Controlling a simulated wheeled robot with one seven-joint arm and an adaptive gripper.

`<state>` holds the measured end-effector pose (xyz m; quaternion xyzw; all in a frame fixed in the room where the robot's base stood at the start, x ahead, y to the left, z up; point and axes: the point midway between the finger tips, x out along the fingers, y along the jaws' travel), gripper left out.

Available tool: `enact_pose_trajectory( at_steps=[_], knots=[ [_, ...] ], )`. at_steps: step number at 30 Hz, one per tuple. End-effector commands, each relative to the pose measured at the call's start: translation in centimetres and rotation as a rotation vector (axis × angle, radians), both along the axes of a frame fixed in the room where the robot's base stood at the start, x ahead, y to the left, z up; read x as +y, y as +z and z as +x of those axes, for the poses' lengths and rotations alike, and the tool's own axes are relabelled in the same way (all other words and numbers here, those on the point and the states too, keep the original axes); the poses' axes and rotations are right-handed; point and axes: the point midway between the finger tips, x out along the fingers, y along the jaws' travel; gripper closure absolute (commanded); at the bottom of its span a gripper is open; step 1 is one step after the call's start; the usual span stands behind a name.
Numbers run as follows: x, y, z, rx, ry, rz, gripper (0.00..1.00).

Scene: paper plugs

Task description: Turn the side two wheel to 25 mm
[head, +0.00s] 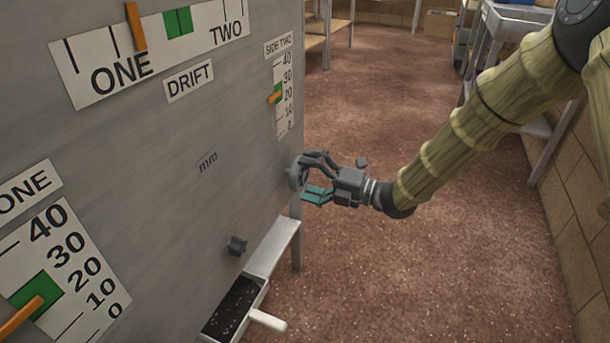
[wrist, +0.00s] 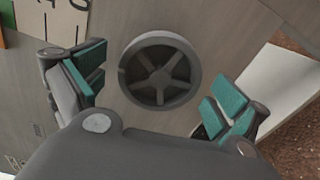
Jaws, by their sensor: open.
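The side two wheel is a grey five-spoked handwheel (wrist: 160,70) on the grey panel, in the middle of the wrist view. In the head view the wheel (head: 295,175) is partly hidden by my fingers. My gripper (head: 314,179) is open in front of it, with teal-padded fingers on either side of the rim; its fingertips (wrist: 158,88) also show in the wrist view. A gap shows between pads and rim there. The SIDE TWO scale (head: 284,112) is above the wheel. Its orange pointer (head: 274,98) sits at the lower part of the green band, near the 20 mark.
A small dark knob (head: 237,245) sits lower left on the panel (head: 185,165). Below is a tray (head: 233,308) of dark material with a white handle (head: 268,320). A pale ledge (head: 272,248) juts out beneath the wheel. The floor to the right is open.

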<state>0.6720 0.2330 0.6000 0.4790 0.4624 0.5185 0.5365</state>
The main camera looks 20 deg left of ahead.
Motion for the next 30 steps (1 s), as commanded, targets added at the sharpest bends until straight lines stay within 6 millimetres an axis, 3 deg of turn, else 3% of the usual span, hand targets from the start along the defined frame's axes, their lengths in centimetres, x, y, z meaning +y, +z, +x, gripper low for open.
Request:
enact_pose_trajectory(
  at_steps=[30],
  knots=[
    [-4.0, 0.0, -0.2, 0.000, 0.000, 0.000, 0.02]
  ],
)
